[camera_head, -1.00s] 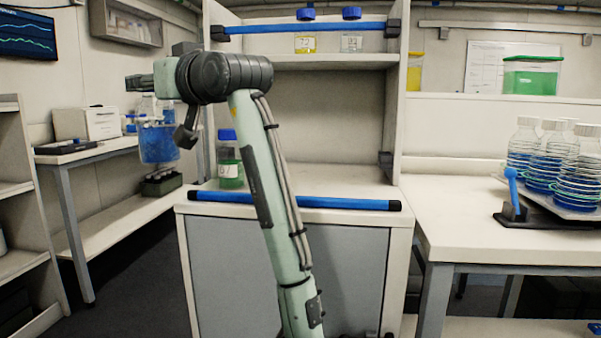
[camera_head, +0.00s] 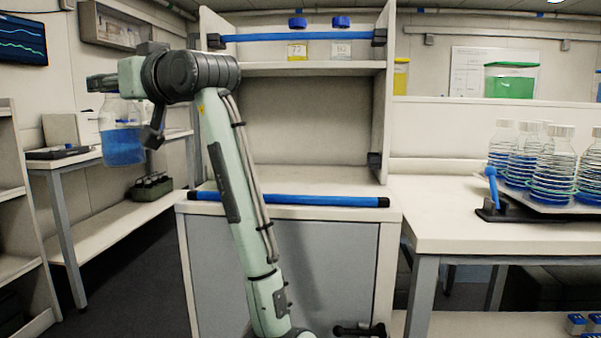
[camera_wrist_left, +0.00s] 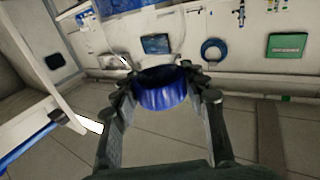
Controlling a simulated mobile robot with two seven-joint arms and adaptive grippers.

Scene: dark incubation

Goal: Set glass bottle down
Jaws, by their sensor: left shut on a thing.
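My left gripper (camera_head: 103,83) is at the left of the head view, at the end of the raised arm. The glass bottle (camera_head: 122,146), clear with blue liquid in its lower part, hangs upright just below it. In the left wrist view, the fingers (camera_wrist_left: 162,100) are shut on the bottle's blue cap (camera_wrist_left: 162,92). The bottle appears in front of the left side bench (camera_head: 80,158) in the head view, with floor below it. I see no contact between the bottle's base and any surface. My right gripper is not in view.
A cabinet (camera_head: 290,212) with a blue front bar (camera_head: 300,201) and a mostly clear top stands in the middle. On the right bench (camera_head: 440,215), several clear bottles with blue liquid (camera_head: 560,165) stand on a tray.

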